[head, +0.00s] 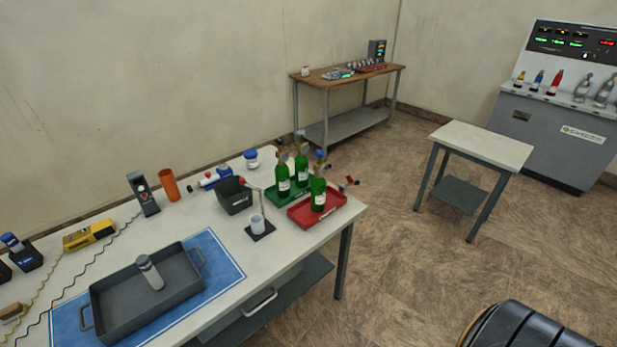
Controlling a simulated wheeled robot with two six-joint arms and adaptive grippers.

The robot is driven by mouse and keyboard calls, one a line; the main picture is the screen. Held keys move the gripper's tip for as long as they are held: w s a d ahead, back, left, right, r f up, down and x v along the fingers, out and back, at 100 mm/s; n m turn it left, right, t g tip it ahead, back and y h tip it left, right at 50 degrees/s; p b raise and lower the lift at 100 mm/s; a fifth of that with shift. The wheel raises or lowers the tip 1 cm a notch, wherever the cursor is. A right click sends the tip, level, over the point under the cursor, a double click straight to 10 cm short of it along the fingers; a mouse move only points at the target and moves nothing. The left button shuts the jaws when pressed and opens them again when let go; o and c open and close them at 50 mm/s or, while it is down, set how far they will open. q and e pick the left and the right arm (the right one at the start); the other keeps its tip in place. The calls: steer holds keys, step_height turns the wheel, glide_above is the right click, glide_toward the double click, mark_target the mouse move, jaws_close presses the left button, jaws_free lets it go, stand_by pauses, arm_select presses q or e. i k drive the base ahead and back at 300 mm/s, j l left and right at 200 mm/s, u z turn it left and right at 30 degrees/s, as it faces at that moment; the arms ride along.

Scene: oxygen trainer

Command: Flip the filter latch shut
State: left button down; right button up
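I cannot make out a filter latch in the head view, so whether it is open or shut does not show. A grey cylinder (150,272) lies in a dark grey tray (104,298) on a blue mat (226,266) at the near left. A small blue and white device (215,178) sits toward the back of the same table. At the far right stands a grey console (552,136) with a lit display panel (573,40). Neither of my grippers is in view.
The white table (288,258) also holds green cylinders (318,194) near a red tray (338,206), a dark bin (234,196) and a yellow device (90,235). A small table (484,143) and a wooden bench (334,83) stand beyond. Open floor (400,255) lies between.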

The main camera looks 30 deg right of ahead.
mark_target(242, 180)
steer(key=z, duration=0.55)
steer(key=i+l, duration=0.15)
steer(key=l, duration=0.25)
steer(key=i+l+u, duration=0.1)
steer(key=l, duration=0.3)
steer(key=i+l+u, duration=0.1)
steer(key=i+l, duration=0.15)
steer(key=l, duration=0.15)
steer(key=i+l, duration=0.1)
steer(key=l, duration=0.35)
steer(key=i+l+u, duration=0.1)
steer(key=l, duration=0.3)
steer(key=i+l, duration=0.2)
steer(key=l, duration=0.25)
steer(key=i+l+u, duration=0.1)
steer(key=l, duration=0.35)
steer(key=i+l+u, duration=0.1)
steer(key=l, duration=0.3)
